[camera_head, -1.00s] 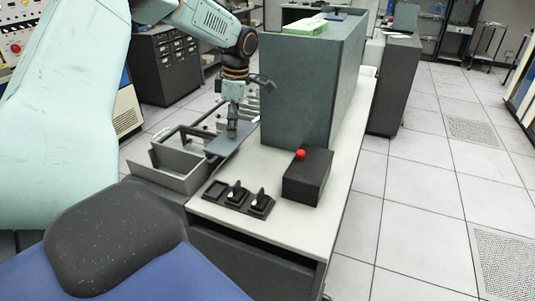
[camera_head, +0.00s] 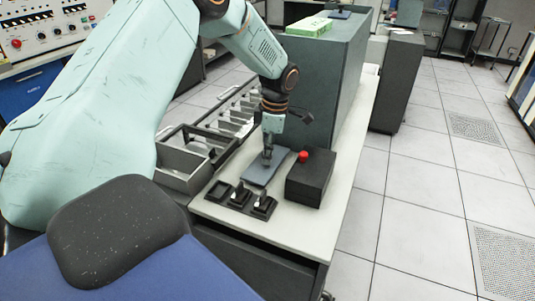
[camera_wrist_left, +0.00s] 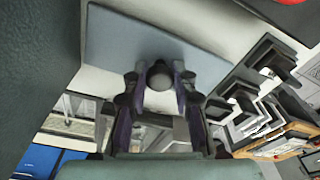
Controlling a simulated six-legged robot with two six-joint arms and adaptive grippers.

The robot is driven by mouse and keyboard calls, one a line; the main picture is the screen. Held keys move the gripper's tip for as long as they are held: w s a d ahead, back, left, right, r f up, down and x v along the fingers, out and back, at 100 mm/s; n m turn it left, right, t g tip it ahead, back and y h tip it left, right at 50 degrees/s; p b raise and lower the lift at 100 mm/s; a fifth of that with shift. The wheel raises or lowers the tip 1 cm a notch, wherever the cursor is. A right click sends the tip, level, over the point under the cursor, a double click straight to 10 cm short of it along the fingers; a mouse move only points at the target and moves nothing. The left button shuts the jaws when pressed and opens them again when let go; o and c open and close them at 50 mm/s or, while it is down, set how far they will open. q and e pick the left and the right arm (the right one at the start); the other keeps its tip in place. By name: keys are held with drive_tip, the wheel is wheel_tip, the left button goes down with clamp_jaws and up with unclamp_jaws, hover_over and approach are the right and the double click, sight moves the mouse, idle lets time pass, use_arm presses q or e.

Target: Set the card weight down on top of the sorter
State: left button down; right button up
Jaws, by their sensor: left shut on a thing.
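The card weight, a flat blue-grey plate (camera_head: 259,177) with a round knob (camera_wrist_left: 160,77), is in my left gripper (camera_head: 267,157). The fingers are shut on the knob, as the left wrist view shows (camera_wrist_left: 161,88). The plate is level over the pale top of the sorter (camera_head: 311,221), between the tall grey-green cabinet and the black switches. Whether the plate touches the top or hangs just above it, I cannot tell. My right gripper is not in view.
A black box (camera_head: 309,182) with a red button (camera_head: 303,155) stands close right of the plate. Black switches (camera_head: 240,196) lie in front. The tall cabinet (camera_head: 325,85) rises behind, with a green box (camera_head: 309,26) on top. Grey open trays (camera_head: 183,168) line the left side.

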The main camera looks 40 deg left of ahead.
sight(273, 162)
use_arm(q)
drive_tip(key=shift+s+f, duration=0.15)
drive_tip(key=shift+f, duration=0.2)
drive_tip(key=shift+d+r, duration=0.1)
drive_tip(key=shift+d, duration=0.25)
drive_tip(key=shift+f, duration=0.2)
drive_tip(key=c, duration=1.3)
unclamp_jaws()
drive_tip(key=shift+a+f, duration=0.2)
drive_tip(key=shift+a, duration=0.05)
drive_tip(key=shift+o, duration=1.1)
drive_tip(key=shift+r, duration=0.1)
drive_tip(key=shift+d+r, duration=0.15)
drive_tip(key=shift+d, duration=0.1)
drive_tip(key=shift+r, duration=0.1)
drive_tip(key=shift+w+a+r, duration=0.1)
drive_tip(key=shift+w+r, duration=0.15)
drive_tip(key=shift+r, duration=0.1)
wheel_tip(273, 162, up, 11)
drive_tip(key=b, duration=0.1)
drive_tip(key=shift+w+d, duration=0.3)
drive_tip(key=shift+d, duration=0.15)
drive_tip(key=shift+s+d+r, duration=0.1)
